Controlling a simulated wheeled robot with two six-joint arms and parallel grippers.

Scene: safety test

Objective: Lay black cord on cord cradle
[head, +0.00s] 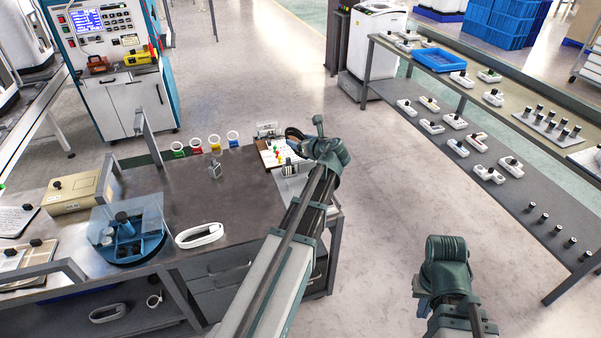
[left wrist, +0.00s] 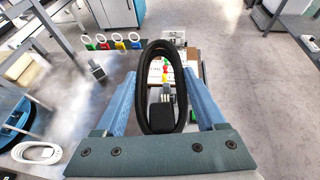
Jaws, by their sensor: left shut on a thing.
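The black cord (left wrist: 145,85) is a coiled upright loop between the blue fingers of my left gripper (left wrist: 160,78), which is shut on it. In the head view the cord (head: 294,133) shows as a small dark loop at the end of my left gripper (head: 308,144), above the far right corner of the grey bench. A pale bracket-like holder (head: 267,130) stands at the bench's back edge, just beyond the cord; I cannot tell surely if it is the cord cradle. My right gripper (head: 446,255) is over the floor at lower right, its fingers hidden.
A board with coloured pieces (head: 272,154) lies under the cord. Several coloured rings (head: 205,142) stand along the bench's back edge. A white coil (head: 200,235) and a blue round tray (head: 130,245) lie to the left. The bench middle (head: 235,185) is mostly clear.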

